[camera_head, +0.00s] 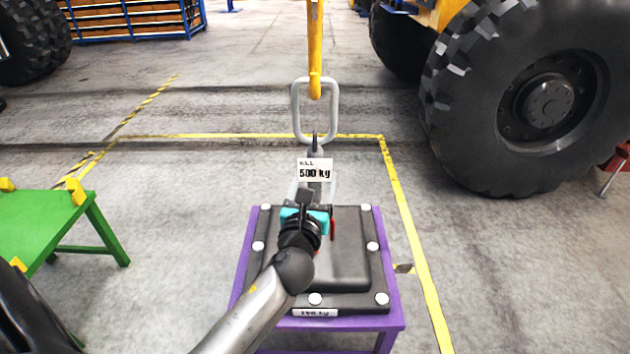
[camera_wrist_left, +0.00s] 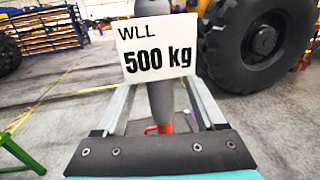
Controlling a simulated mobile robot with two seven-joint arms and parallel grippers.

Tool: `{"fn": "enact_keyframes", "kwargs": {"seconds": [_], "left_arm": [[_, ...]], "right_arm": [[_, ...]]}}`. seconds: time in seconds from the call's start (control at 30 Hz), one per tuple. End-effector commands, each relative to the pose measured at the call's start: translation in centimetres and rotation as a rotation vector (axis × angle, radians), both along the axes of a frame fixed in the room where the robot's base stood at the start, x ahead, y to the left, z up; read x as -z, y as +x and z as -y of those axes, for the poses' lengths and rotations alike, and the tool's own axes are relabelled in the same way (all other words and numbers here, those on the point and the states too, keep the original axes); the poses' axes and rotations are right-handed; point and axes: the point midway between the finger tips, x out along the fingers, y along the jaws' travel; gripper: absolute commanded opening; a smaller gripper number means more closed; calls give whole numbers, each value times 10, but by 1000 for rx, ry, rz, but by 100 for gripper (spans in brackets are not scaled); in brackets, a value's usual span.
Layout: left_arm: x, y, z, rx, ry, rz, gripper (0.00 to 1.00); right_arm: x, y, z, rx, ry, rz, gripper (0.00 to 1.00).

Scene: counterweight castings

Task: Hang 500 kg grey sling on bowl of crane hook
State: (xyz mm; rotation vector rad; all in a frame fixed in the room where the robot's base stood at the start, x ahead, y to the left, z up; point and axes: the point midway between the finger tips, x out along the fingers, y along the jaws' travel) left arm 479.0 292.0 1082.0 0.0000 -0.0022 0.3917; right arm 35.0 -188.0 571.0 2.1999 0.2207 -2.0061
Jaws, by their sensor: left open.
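The yellow crane hook (camera_head: 315,60) hangs down from the top middle of the head view. The grey sling's oblong link (camera_head: 294,112) stands upright at the hook's lower end. The hook shows in front of the link's top bar; I cannot tell whether the bar rests in the bowl. The white 500 kg tag (camera_head: 315,171) sits below the link and also shows in the left wrist view (camera_wrist_left: 157,48). My left gripper (camera_head: 312,192) is open, with its fingers on either side of the grey sling body (camera_wrist_left: 160,98). The tag hides part of the sling. My right gripper is out of view.
A dark casting (camera_head: 345,260) with white round spots lies on a purple stand (camera_head: 395,305) below the gripper. A green stand (camera_head: 50,225) is at left. A large wheel (camera_head: 540,100) stands at right. Yellow lines mark the open floor.

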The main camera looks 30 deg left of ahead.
Motion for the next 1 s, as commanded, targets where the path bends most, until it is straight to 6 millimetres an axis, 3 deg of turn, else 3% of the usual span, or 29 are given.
{"fn": "enact_keyframes", "kwargs": {"seconds": [0.27,1.0], "left_arm": [[4,-10,4,0,-3,-10,72],[2,-123,51,-1,-2,-2,72]], "right_arm": [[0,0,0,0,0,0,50],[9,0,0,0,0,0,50]]}}
